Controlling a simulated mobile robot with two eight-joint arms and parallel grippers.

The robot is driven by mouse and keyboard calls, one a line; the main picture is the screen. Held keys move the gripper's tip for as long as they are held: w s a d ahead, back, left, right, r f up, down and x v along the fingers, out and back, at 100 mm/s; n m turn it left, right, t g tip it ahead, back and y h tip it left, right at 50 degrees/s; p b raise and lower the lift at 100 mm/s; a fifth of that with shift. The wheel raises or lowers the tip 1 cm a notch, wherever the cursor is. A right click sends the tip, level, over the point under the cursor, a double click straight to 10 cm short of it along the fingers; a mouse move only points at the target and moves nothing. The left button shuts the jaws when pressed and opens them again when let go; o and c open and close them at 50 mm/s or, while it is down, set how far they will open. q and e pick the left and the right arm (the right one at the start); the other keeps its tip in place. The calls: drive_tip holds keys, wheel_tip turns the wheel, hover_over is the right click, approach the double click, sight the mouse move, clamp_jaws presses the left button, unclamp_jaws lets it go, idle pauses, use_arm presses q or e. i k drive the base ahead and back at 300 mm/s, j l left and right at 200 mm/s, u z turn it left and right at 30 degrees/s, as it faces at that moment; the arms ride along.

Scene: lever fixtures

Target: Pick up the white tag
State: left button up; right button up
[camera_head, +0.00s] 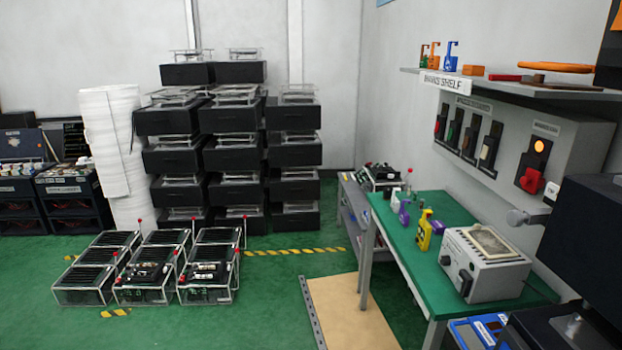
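A small white item (395,203), which looks like the white tag, stands near the far left edge of the green table (455,212). It is small in the picture and its exact shape is hard to make out. A purple item (404,213) is close beside it on the near side. A yellow lock-shaped item (424,230) stands nearer on the same table. Neither of my grippers can be made out in this view.
A grey control box (484,264) takes up the table's near part. Above are a shelf (530,88) and a wall panel with levers (470,132). Dark equipment fills the right edge.

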sight(395, 203)
drive_tip(key=i, duration=1.7)
drive_tip(key=i+z, duration=0.2)
drive_tip(key=i, duration=0.3)
drive_tip(key=i+z, duration=0.25)
drive_tip(key=i, duration=0.2)
drive_tip(key=i+j+z, duration=0.2)
drive_tip(key=i, duration=0.3)
drive_tip(key=i+l+z, duration=0.1)
drive_tip(key=i+l, duration=0.2)
